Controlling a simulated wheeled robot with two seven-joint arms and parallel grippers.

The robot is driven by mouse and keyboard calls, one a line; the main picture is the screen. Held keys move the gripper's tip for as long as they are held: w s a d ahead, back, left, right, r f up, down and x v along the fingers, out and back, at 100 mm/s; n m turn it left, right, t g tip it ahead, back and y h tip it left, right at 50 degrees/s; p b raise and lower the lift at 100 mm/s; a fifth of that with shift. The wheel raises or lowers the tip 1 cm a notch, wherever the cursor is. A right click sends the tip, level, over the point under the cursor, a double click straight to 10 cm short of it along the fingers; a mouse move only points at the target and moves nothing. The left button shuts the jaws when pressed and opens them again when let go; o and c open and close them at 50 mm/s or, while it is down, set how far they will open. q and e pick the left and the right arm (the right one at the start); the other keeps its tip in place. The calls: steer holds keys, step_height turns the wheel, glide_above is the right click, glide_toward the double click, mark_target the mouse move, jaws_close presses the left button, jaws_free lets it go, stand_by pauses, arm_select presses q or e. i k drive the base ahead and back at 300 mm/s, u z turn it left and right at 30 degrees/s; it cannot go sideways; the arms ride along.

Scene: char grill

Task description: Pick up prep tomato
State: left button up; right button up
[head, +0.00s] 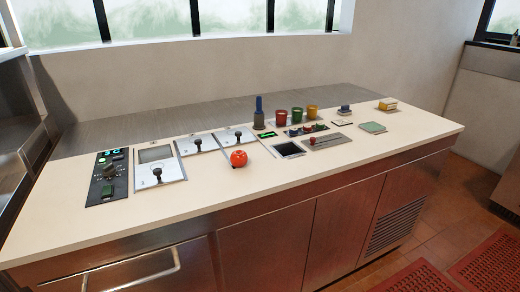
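Neither of my grippers shows in the head view.
A black control panel (107,177) and metal panels with black knobs (157,174) lie left of and behind the tomato. The counter's front strip is clear.

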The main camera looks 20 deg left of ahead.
mark_target(238, 158)
steer(key=u, duration=0.5)
steer(key=i, duration=0.9)
steer(key=u, duration=0.8)
